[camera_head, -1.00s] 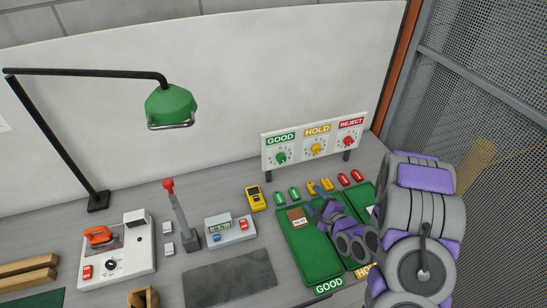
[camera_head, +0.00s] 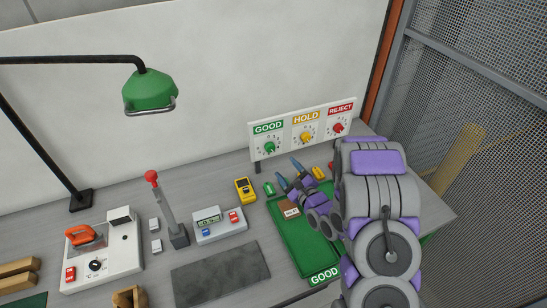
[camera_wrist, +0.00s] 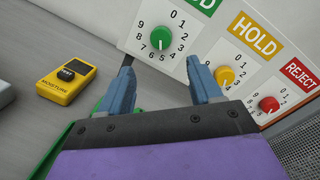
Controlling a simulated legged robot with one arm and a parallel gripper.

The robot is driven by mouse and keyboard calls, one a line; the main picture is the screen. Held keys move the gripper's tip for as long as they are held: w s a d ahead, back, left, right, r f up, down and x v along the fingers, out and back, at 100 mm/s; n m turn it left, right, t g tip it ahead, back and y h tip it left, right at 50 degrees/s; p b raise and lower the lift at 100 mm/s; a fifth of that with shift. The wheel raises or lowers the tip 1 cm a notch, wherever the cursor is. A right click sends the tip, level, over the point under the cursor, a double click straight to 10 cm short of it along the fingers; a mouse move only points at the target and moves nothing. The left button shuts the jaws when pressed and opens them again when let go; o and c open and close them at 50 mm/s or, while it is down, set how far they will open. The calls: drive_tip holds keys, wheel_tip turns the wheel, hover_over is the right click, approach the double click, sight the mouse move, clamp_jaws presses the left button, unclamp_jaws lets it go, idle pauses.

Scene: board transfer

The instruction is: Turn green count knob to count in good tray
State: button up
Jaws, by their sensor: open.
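The green count knob (camera_head: 270,147) is on the white panel under the GOOD label, and it also shows in the wrist view (camera_wrist: 160,39) inside a ring of digits. Its pale mark points roughly downward there, near 5 and 6; the exact digit is unclear. My gripper (camera_head: 288,173) is open and empty in front of the panel, below and slightly right of the green knob. In the wrist view its two blue fingers (camera_wrist: 161,72) stand apart below the knob, not touching it. The green GOOD tray (camera_head: 304,258) holds one visible brown labelled board (camera_head: 289,208); my arm hides part of the tray.
The yellow HOLD knob (camera_wrist: 225,75) and red REJECT knob (camera_wrist: 268,104) are right of the green one. A yellow moisture meter (camera_head: 245,190) lies left of my gripper. A green marker (camera_head: 269,188) lies close to the fingers. The lamp (camera_head: 148,92) hangs farther left.

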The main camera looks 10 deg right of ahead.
sight(272, 149)
drive_tip(key=x, duration=1)
drive_tip(key=shift+b, duration=0.4)
drive_tip(key=shift+c, duration=0.3)
drive_tip(key=c, duration=1)
